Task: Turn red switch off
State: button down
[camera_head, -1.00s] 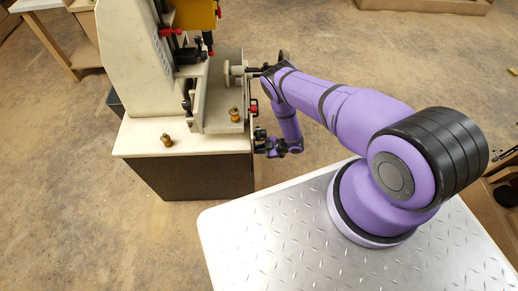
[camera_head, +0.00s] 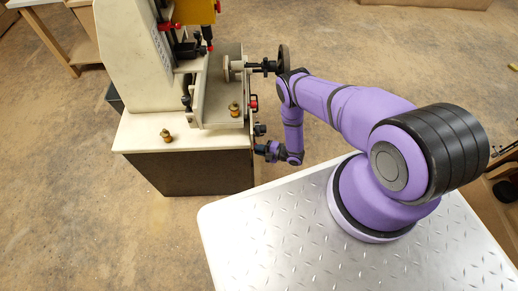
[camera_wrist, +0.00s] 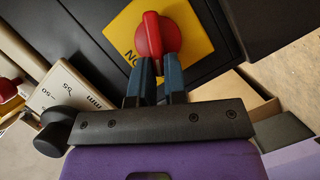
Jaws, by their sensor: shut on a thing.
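The red switch (camera_wrist: 155,35) is a rotary knob with a raised handle on a yellow plate (camera_wrist: 190,22) fixed to a dark panel. Part of the plate's black lettering shows left of the knob. In the wrist view, my gripper (camera_wrist: 158,66) has its two blue-grey fingers on either side of the lower end of the knob's handle, shut on it. The handle looks tilted slightly from vertical. In the head view, my wrist (camera_head: 272,151) is low beside the machine's right side, and the switch is hidden there.
The machine's pale top (camera_head: 140,135) stands on a dark cabinet (camera_head: 195,175). A handwheel (camera_head: 283,60) and a small red knob (camera_head: 253,104) stick out close to my arm. A metal tread-plate surface (camera_head: 280,225) lies in front. The floor is open beyond the machine.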

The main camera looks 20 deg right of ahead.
jog(key=shift+s+f+n+t, duration=0.1)
jog(key=shift+n+t, duration=0.2)
jog(key=shift+n, duration=0.1)
jog(key=c, duration=1.2)
grip_release()
jog(key=shift+o, duration=0.2)
jog(key=shift+d, duration=0.1)
jog(key=v, duration=1)
jog(key=shift+s+d, duration=0.2)
jog(key=shift+d, duration=0.1)
